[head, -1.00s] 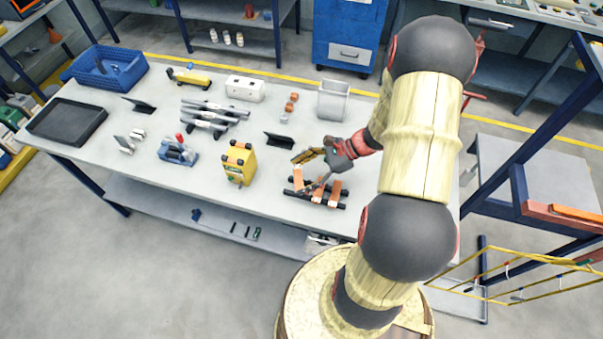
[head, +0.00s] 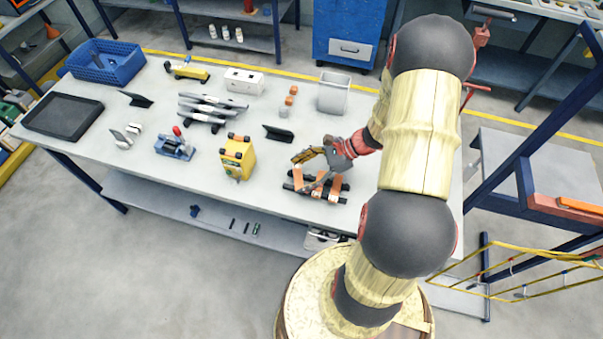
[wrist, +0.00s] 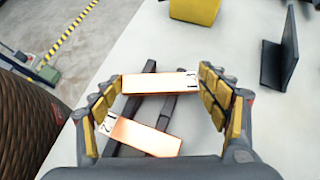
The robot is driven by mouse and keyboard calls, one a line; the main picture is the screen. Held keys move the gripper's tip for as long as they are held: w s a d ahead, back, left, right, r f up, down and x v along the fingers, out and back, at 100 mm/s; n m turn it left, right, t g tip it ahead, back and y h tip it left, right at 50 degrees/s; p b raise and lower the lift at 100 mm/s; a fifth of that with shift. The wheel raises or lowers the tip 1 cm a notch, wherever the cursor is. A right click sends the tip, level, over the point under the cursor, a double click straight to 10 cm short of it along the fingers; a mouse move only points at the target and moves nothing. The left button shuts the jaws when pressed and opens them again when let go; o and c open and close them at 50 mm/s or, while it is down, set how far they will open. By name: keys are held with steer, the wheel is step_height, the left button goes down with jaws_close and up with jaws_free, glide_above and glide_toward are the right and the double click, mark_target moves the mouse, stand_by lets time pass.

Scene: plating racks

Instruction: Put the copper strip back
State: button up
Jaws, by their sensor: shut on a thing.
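A copper strip (wrist: 160,82) with a small marked white label at its right end spans the space between my finger pads in the wrist view. My gripper (wrist: 160,95) is shut on this strip. A second copper strip (wrist: 140,136), with a label at its left end, lies nearer, across the dark rails of a rack (wrist: 137,108), and is apart from the held one. In the head view my gripper (head: 312,170) is low over the black rack (head: 342,200) near the table's front edge. Copper strips (head: 334,188) show there. Whether the held strip touches the rails is unclear.
A yellow box (head: 238,158) stands left of the rack. A black angled plate (head: 278,133) and a clear bin (head: 334,93) stand behind. A blue crate (head: 104,64) and black tray (head: 62,117) are at far left. Free table lies between rack and yellow box.

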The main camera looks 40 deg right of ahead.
steer(key=o, duration=1.6)
steer(key=v, duration=1.2)
steer(key=shift+f, duration=0.1)
